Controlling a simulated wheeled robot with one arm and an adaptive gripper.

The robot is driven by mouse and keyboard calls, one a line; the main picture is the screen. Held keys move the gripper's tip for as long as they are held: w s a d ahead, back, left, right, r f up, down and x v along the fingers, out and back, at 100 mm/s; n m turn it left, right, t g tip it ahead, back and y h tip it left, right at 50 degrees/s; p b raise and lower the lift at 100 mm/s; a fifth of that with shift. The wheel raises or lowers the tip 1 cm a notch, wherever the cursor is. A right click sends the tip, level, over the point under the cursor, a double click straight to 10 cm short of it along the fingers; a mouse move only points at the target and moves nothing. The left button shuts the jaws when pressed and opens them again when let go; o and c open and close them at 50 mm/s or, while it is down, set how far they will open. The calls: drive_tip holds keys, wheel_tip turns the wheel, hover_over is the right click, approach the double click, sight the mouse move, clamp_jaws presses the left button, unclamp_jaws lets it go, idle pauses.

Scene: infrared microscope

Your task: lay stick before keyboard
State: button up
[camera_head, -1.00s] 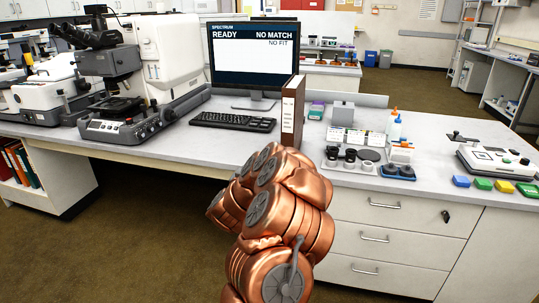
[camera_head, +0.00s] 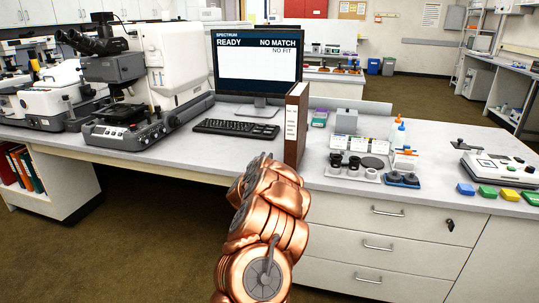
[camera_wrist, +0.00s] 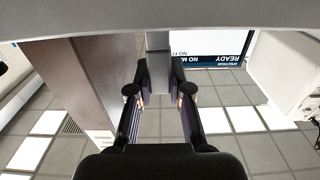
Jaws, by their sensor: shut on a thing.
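The keyboard (camera_head: 236,127) lies on the bench in front of the monitor (camera_head: 257,60). In the wrist view, which is upside down, my gripper (camera_wrist: 160,66) has its fingers on both sides of a plain grey piece, which I take to be the stick (camera_wrist: 158,42). The piece covers part of the monitor, whose screen (camera_wrist: 210,45) shows behind. In the head view my copper arm rises at the bench's front edge, right of and nearer than the keyboard. It hides my gripper and the stick there.
A brown binder (camera_head: 296,125) stands upright right of the keyboard, close beside my gripper in the wrist view (camera_wrist: 85,85). A microscope (camera_head: 130,110) stands left of the keyboard. Bottles and small parts (camera_head: 365,165) fill the right. Bare bench top (camera_head: 205,152) lies in front of the keyboard.

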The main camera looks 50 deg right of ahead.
drive_tip(key=shift+x, duration=2.8)
drive_tip(key=shift+a+f, duration=0.1)
drive_tip(key=shift+f, duration=0.25)
drive_tip(key=shift+f, duration=0.15)
drive_tip(key=o, duration=0.8)
drive_tip(key=shift+v, duration=5.95)
